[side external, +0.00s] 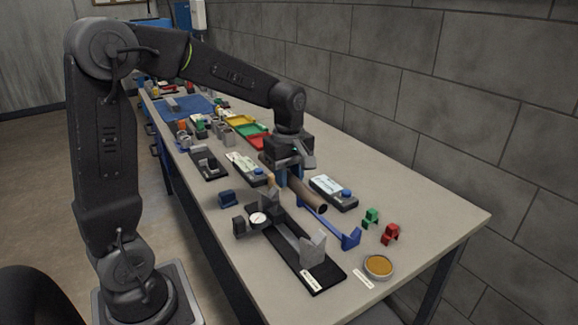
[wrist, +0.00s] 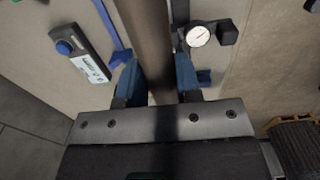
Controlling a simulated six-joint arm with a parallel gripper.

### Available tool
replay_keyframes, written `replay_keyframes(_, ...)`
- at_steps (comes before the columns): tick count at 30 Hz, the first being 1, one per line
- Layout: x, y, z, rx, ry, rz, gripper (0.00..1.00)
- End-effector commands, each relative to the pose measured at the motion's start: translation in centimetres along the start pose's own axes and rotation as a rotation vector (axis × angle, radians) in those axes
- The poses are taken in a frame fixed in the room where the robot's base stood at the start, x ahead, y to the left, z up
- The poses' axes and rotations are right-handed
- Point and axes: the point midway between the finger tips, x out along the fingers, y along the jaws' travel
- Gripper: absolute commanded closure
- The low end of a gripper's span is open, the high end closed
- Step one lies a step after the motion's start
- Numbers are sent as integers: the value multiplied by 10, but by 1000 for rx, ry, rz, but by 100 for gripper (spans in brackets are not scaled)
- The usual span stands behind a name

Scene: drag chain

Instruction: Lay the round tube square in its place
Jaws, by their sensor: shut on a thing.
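The round tube (side external: 311,195) is a brownish cylinder; in the wrist view (wrist: 147,35) it runs up between the fingers. My gripper (side external: 282,178) is shut on it; its two blue fingers (wrist: 157,80) press from both sides. A blue bar rest (side external: 333,230) with an upright end lies just beside and below the tube; I cannot tell whether they touch. A black base (side external: 270,236) with grey V-shaped blocks (side external: 312,247) and a round white dial (side external: 258,218) stands nearer the camera. The dial also shows in the wrist view (wrist: 198,36), right of the tube. The tube's far end is hidden.
Green (side external: 371,216) and red (side external: 390,233) clips and a round amber dish (side external: 378,266) are at the near right. A blue block (side external: 227,198) lies left. Coloured trays (side external: 243,124) sit farther back.

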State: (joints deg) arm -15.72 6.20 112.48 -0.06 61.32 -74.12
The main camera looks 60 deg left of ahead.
Motion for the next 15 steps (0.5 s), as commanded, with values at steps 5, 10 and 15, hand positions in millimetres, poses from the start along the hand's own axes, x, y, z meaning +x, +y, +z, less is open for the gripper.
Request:
replay_keyframes(5,-2,-7,11,-1,0,3,100)
replay_keyframes(10,-1,-7,11,-2,0,2,100)
replay_keyframes(15,1,-7,10,-2,0,1,100)
